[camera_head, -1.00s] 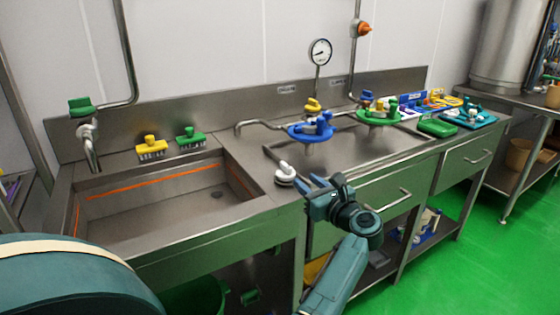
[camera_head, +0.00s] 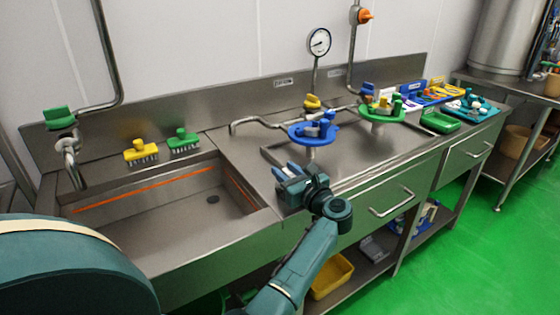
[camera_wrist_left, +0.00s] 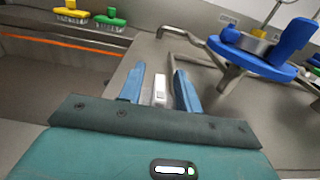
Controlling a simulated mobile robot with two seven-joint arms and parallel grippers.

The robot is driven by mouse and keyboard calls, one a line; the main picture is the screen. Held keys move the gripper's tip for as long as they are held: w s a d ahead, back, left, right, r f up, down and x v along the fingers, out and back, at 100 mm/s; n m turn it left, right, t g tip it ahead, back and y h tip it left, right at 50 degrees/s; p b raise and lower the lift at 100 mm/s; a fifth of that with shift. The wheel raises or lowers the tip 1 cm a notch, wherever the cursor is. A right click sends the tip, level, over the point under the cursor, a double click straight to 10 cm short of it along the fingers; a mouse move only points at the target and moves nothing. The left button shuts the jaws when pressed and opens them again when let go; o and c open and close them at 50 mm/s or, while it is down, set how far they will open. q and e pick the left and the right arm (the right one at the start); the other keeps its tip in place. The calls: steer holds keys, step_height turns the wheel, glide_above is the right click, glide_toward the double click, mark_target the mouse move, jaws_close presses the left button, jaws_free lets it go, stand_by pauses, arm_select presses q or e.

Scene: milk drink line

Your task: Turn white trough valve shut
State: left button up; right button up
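The white trough valve (camera_wrist_left: 160,88) shows in the left wrist view as a white lever on the steel counter. It stands between the two blue fingers of my left gripper (camera_wrist_left: 159,88), with gaps on both sides. In the head view my left gripper (camera_head: 284,172) is over the counter just right of the sink and hides most or all of the valve. The gripper is open and I see no contact with the lever. My right gripper is in neither view.
The steel sink (camera_head: 150,232) lies to the left, with yellow (camera_head: 141,152) and green (camera_head: 183,141) brushes behind it. A blue round stand (camera_head: 312,136) and a green one (camera_head: 382,112) rise from the counter to the right. A bent pipe (camera_head: 262,122) runs behind.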

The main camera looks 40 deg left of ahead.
arm_select(q)
steer(key=shift+w+a, duration=0.25)
steer(key=shift+a, duration=0.35)
steer(key=shift+c, duration=0.5)
jaws_close()
